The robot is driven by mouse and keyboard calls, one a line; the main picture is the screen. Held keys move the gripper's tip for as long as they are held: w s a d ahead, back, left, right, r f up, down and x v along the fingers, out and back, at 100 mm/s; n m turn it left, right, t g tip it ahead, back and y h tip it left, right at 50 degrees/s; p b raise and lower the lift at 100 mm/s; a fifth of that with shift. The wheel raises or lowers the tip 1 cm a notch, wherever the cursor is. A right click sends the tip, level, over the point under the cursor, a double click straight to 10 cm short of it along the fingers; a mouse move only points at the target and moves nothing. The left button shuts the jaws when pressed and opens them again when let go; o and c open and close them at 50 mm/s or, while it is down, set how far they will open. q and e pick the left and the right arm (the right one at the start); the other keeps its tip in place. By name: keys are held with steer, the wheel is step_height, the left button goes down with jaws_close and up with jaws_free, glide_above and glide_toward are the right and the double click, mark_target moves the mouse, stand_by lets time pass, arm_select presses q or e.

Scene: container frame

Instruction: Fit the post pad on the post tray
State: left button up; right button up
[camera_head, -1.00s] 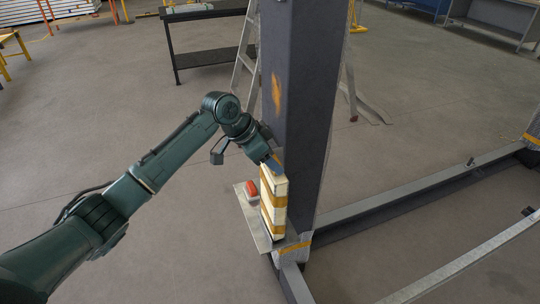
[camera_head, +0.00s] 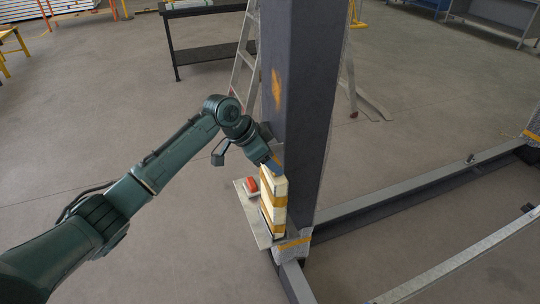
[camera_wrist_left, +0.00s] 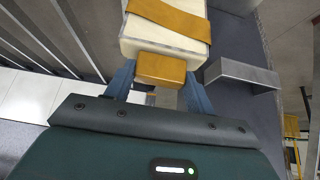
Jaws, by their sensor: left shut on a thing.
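The post pad (camera_head: 273,206), a tall cream block with yellow-orange bands, stands upright against the near left face of the dark grey post (camera_head: 302,95). The post tray (camera_head: 247,217), a flat grey plate, lies at the post's foot under the pad. I cannot tell whether the pad's lower end touches the tray. My left gripper (camera_head: 271,163) is at the pad's top end. In the left wrist view its blue fingers (camera_wrist_left: 160,83) are shut on the pad's orange tab (camera_wrist_left: 161,69), with the cream body (camera_wrist_left: 165,38) beyond. My right gripper is not in view.
A red object (camera_head: 251,186) sits on the tray left of the pad. Grey floor beams (camera_head: 420,183) run right from the post's foot. A ladder (camera_head: 243,60) and a dark table (camera_head: 205,47) stand behind.

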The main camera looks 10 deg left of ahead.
arm_select(q)
steer(key=shift+f, duration=0.3)
steer(key=o, duration=1.3)
steer(key=shift+o, duration=0.2)
steer(key=v, duration=1.3)
